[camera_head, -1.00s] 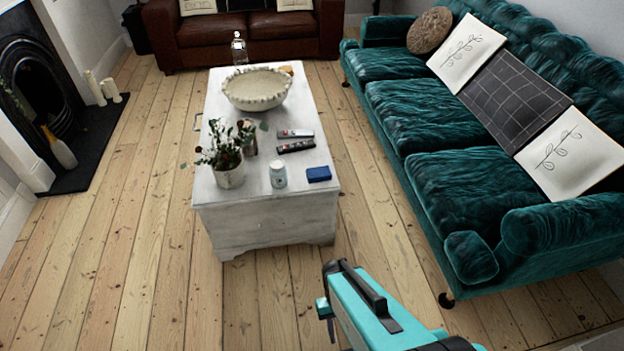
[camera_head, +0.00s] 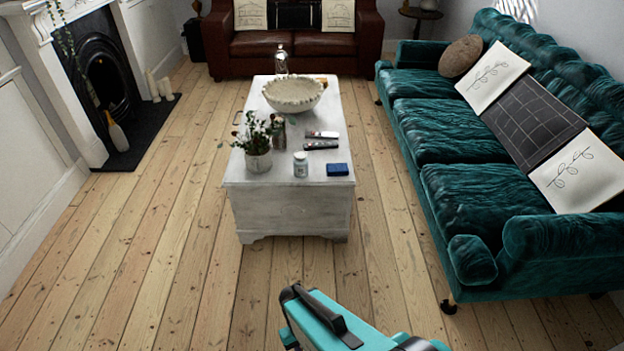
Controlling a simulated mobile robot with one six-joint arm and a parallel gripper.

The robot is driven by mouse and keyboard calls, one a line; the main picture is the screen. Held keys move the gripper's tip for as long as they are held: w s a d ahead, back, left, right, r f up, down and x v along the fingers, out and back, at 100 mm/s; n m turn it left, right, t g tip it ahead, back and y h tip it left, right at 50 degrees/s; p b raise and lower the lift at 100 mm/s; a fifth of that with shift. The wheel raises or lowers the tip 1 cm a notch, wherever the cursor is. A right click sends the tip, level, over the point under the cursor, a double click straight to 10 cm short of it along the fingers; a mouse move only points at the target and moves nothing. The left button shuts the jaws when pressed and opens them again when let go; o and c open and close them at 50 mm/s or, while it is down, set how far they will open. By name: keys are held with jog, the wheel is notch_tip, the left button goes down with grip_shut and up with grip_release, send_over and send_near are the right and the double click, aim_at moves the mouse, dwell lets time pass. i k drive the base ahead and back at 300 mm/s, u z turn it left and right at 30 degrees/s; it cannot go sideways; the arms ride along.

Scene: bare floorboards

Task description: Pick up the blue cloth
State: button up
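The blue cloth (camera_head: 337,169) looks like a small, dark blue folded block. It lies flat on the near right corner of the white chest-like table (camera_head: 285,211). My arm, teal and black, reaches in from the bottom edge of the view. The end of the arm shows low in the picture, over the floor in front of the table and well short of the cloth. The gripper's fingers cannot be made out, so I cannot tell whether they are open or shut.
On the table are a white jar (camera_head: 300,164), a potted plant (camera_head: 257,150), remotes (camera_head: 321,145) and a large bowl (camera_head: 293,93). A teal sofa (camera_head: 455,195) stands to the right, a fireplace (camera_head: 104,80) to the left. Bare floorboards lie before the table.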

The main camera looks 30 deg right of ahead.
aim_at(341, 169)
jog(key=u, duration=0.4)
jog(key=k, duration=0.9)
jog(key=u, duration=0.85)
jog(key=i, duration=1.85)
jog(key=z, duration=1.1)
jog(key=i, duration=0.8)
jog(key=z, duration=0.4)
